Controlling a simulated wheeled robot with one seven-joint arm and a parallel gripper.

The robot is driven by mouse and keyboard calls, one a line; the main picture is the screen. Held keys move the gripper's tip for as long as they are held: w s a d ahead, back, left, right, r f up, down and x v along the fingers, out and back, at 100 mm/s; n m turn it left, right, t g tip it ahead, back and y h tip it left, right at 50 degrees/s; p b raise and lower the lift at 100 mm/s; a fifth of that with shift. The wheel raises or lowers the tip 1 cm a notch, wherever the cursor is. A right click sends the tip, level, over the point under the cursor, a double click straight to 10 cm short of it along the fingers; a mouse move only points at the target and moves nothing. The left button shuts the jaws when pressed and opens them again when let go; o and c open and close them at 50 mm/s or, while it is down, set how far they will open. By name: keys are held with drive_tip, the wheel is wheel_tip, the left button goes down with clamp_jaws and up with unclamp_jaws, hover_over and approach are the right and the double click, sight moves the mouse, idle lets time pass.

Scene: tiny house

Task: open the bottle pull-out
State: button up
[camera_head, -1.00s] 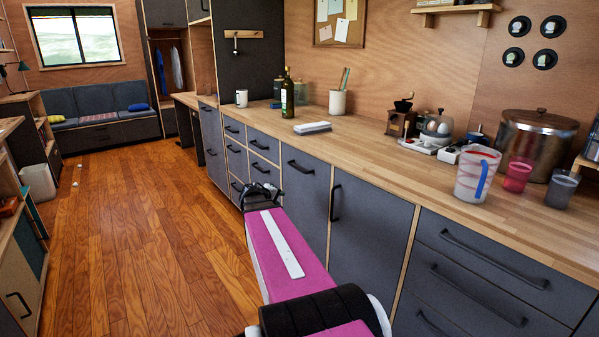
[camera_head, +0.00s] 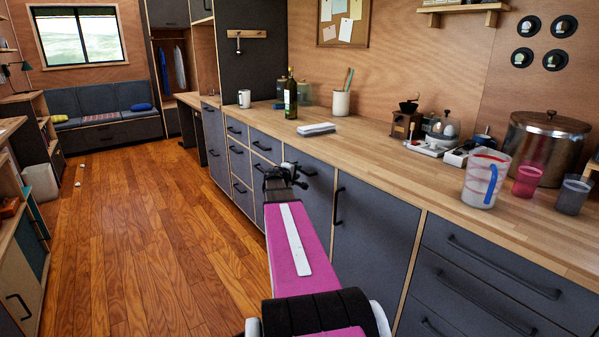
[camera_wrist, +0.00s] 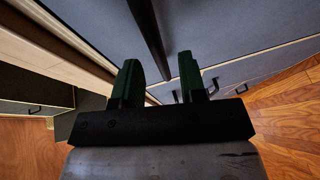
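A tall, narrow grey front (camera_head: 316,190) with a black horizontal handle (camera_head: 305,170) sits under the counter, left of a wider door; it looks like the bottle pull-out and is closed. No label confirms this. My gripper (camera_head: 283,170) is in front of it, at about the height of the handle, and hides the handle's left part. In the wrist view, my gripper (camera_wrist: 158,75) is open, with its two green-black fingers apart. A black handle bar (camera_wrist: 149,35) runs down to the gap between the fingertips. I cannot tell whether it touches them.
A wider door (camera_head: 372,238) with a vertical handle (camera_head: 338,208) is just right. Drawers (camera_head: 478,300) stand further right, and more drawers (camera_head: 238,163) lie left. The wooden counter (camera_head: 370,140) carries a green bottle (camera_head: 290,98) and a measuring jug (camera_head: 484,178).

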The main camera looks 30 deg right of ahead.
sight(299, 170)
drive_tip(key=shift+x, duration=1.55)
clamp_jaws()
drive_tip(key=shift+a, duration=0.15)
drive_tip(key=s+a, duration=0.3)
drive_tip(key=a, duration=3.4)
drive_tip(key=shift+a, duration=0.3)
